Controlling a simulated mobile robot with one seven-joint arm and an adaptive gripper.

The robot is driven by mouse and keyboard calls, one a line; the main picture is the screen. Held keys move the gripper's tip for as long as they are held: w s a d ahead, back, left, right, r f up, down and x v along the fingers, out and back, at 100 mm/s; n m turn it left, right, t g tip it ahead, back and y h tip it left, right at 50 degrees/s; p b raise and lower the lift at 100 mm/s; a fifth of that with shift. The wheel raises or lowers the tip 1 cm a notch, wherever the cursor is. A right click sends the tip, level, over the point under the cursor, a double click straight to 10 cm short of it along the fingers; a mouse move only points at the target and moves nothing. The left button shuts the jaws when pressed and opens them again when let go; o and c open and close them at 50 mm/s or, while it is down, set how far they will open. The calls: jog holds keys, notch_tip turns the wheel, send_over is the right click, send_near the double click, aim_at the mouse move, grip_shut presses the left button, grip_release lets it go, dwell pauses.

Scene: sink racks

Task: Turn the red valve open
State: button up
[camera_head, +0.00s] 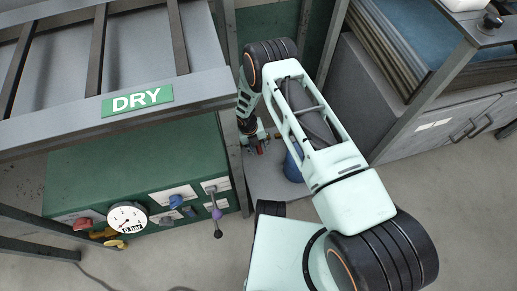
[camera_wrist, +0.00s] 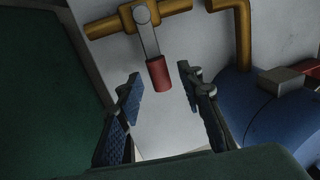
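The red valve handle (camera_wrist: 159,74) is a red grip at the end of a flat silver lever. The lever hangs from a brass pipe fitting (camera_wrist: 142,14) in the wrist view. My gripper (camera_wrist: 161,80) is open, with one blue-padded finger on each side of the picture and the red grip lying between and just beyond the fingertips. No contact shows, and the distance in depth is hard to tell. In the head view my gripper (camera_head: 254,141) is low behind the grey post, small and partly hidden, and the valve cannot be made out clearly there.
A blue rounded vessel (camera_wrist: 265,115) lies right of my gripper in the wrist view, below a brass pipe. A dark green panel (camera_wrist: 35,85) is close on the left. In the head view, a green cabinet (camera_head: 120,180) with a gauge (camera_head: 127,217) stands under the DRY rack.

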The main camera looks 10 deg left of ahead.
jog(key=shift+f, duration=0.15)
jog(key=shift+c, duration=0.3)
grip_shut()
